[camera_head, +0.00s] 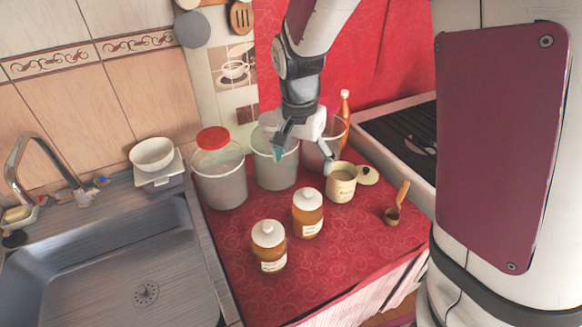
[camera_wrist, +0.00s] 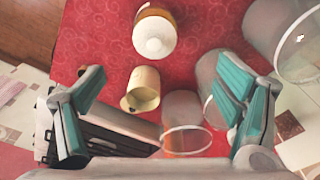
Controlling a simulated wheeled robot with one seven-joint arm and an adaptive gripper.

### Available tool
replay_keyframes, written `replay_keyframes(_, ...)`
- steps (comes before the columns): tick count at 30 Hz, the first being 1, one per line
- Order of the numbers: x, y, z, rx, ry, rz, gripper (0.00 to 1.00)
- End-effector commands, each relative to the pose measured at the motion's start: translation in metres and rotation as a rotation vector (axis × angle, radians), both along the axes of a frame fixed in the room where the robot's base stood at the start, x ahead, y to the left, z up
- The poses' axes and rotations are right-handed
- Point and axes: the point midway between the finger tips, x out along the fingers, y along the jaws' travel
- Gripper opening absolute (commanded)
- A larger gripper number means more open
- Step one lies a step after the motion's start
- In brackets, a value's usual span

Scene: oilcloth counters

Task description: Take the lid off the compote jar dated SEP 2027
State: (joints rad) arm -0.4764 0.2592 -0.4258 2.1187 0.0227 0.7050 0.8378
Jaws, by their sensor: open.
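Two amber compote jars with white knobbed lids and pale labels stand upright near the middle of the counter. The nearer-left jar (camera_head: 273,262) has its lid (camera_head: 268,232) on. The other jar (camera_head: 306,224) stands behind it to the right, also with its lid (camera_head: 308,199) on. The label dates are too small to read. My gripper (camera_head: 304,155) is open and empty, above the back of the counter, behind and apart from both jars. In the wrist view, one lidded jar (camera_wrist: 154,35) shows beyond the open teal-padded gripper (camera_wrist: 160,72).
The sink (camera_head: 110,270) is left; a cooktop (camera_head: 405,135) is right. The red cloth in front is clear.

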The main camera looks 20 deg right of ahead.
Motion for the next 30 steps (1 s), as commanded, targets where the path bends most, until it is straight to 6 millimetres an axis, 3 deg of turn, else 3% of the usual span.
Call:
replay_keyframes(3,0.002,-0.003,-0.026,-0.001,0.005,-0.003,0.85)
replay_keyframes(9,0.005,-0.006,-0.059,-0.001,0.005,0.000,0.85)
replay_keyframes(17,0.005,-0.009,-0.076,0.000,0.003,0.000,0.85)
replay_keyframes(24,0.006,-0.019,-0.109,-0.001,0.005,0.000,0.85)
replay_keyframes(30,0.007,-0.020,-0.122,0.001,0.002,0.001,0.85)
